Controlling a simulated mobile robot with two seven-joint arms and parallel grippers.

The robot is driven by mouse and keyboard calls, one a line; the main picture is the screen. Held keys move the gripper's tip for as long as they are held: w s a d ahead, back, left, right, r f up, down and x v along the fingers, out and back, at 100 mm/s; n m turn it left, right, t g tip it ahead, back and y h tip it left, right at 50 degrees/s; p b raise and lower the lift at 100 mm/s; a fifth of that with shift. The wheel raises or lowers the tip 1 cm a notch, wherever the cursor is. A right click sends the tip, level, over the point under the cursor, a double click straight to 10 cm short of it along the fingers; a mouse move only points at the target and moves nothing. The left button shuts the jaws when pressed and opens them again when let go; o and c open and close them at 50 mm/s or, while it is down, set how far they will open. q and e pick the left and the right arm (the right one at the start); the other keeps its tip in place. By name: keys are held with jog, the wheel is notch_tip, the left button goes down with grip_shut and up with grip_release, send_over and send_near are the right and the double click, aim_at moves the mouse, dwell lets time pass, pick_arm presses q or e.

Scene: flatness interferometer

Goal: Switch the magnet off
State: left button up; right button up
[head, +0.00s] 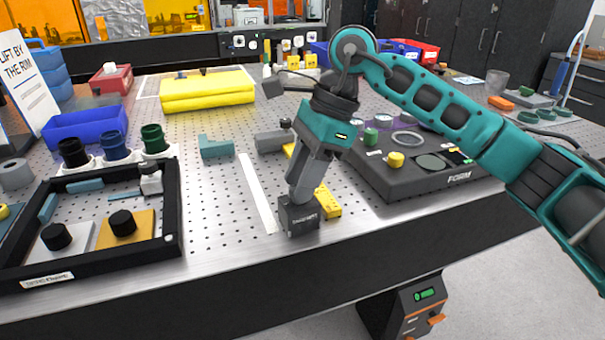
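A small dark grey block (299,217) with a pale label, too small to read surely, stands near the front edge of the perforated metal table. It looks like the magnet base. My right gripper (302,194) reaches down from above, with its fingertips at the top of this block. The fingers are seen nearly side-on and overlap, so their gap is hidden. Any knob or switch on the block is hidden behind them. A yellow perforated piece (327,201) lies right behind and beside the block. My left gripper is out of view.
A black instrument labelled FORM (400,185) stands right of the gripper. A black-framed tray (172,215) with knobbed pieces is at the left. A white strip (256,192) and a grey block (270,141) lie nearby. A folded yellow cloth (207,90) is farther back.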

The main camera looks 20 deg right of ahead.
pick_arm(q)
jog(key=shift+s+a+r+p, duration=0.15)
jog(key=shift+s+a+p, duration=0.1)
jog(key=shift+p, duration=0.4)
pick_arm(e)
jog(key=v, duration=1.3)
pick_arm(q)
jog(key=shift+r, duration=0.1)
pick_arm(e)
jog(key=shift+a, duration=0.1)
